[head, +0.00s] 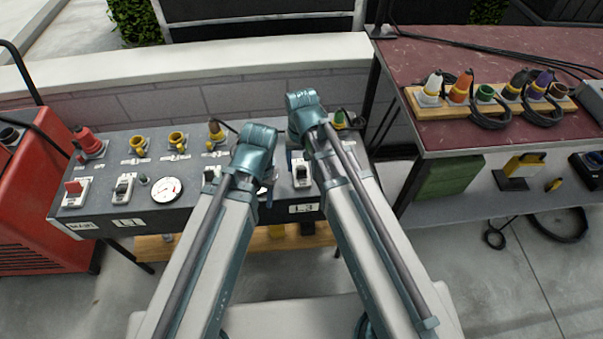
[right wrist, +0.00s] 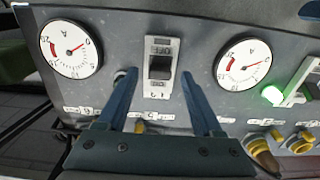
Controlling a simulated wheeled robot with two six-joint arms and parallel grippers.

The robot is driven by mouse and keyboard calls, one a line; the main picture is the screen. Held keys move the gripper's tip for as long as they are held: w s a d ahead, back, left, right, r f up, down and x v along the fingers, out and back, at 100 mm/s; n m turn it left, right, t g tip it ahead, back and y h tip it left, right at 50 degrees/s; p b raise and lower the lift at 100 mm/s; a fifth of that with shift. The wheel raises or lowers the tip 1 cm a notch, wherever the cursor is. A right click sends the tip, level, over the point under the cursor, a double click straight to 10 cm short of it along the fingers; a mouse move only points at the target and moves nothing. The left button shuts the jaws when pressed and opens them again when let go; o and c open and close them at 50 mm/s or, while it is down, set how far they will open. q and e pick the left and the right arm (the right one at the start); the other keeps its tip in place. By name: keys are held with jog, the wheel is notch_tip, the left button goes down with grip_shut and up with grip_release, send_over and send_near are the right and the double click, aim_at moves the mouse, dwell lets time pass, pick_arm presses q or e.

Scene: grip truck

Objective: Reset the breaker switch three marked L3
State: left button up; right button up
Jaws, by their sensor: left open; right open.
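The breaker panel (head: 100,215) is a long dark grey box in the head view. The label L3 (head: 303,208) is on its front edge, below a white breaker switch (head: 301,172) with a dark toggle. In the right wrist view a breaker switch (right wrist: 160,68) with a black toggle and white frame sits between two gauges. My right gripper (right wrist: 158,76) is open, its fingers on either side of this switch; contact cannot be told. In the head view my right arm hides most of that gripper. My left gripper (head: 265,192) is over the panel's middle, partly hidden by its arm.
Other breaker switches (head: 123,188) and a red one (head: 75,191) are at the panel's left. A round gauge (head: 167,189) sits beside them. A green-lit switch (right wrist: 272,95) is right of the wrist view's gauge (right wrist: 243,63). A red-topped table (head: 440,140) stands right.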

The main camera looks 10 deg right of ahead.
jog(key=shift+f+b, duration=0.35)
jog(key=shift+f, duration=0.5)
grip_shut()
